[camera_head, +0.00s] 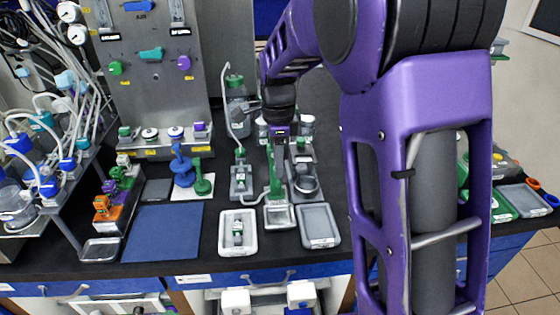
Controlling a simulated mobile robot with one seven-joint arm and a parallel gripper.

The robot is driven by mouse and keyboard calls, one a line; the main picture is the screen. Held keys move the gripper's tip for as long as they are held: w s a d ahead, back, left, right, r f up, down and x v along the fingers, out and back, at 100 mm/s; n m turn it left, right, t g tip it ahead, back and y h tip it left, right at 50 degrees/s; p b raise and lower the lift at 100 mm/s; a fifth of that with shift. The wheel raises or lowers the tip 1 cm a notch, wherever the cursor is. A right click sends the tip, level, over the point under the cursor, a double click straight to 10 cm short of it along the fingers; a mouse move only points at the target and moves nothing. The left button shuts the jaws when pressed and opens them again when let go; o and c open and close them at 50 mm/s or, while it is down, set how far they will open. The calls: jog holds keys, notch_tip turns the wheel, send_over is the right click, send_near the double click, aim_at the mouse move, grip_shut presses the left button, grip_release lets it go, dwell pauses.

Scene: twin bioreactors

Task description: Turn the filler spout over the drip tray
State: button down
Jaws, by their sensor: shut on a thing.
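My purple and black arm reaches in from the upper right. My gripper (280,151) points down at the top of a slim green upright part (275,176), which looks like the filler with its spout, and is shut on it. The fingers partly hide the top of this part, and the spout's direction is too small to tell. A small grey tray with a pale rim (280,226), seemingly the drip tray, lies directly in front of the green part's foot.
A white tray (225,245) holding a small item is left of the drip tray. A grey tray (319,228) is right of it. A blue mat (165,232) lies further left, with blue and green stands (182,170) behind it. My arm hides much of the bench's right side.

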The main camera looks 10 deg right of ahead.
jog(key=c, duration=0.6)
grip_release()
notch_tip(320, 180, up, 17)
jog(key=shift+r+p, duration=0.2)
jog(key=shift+p, duration=0.55)
jog(key=shift+w, duration=0.1)
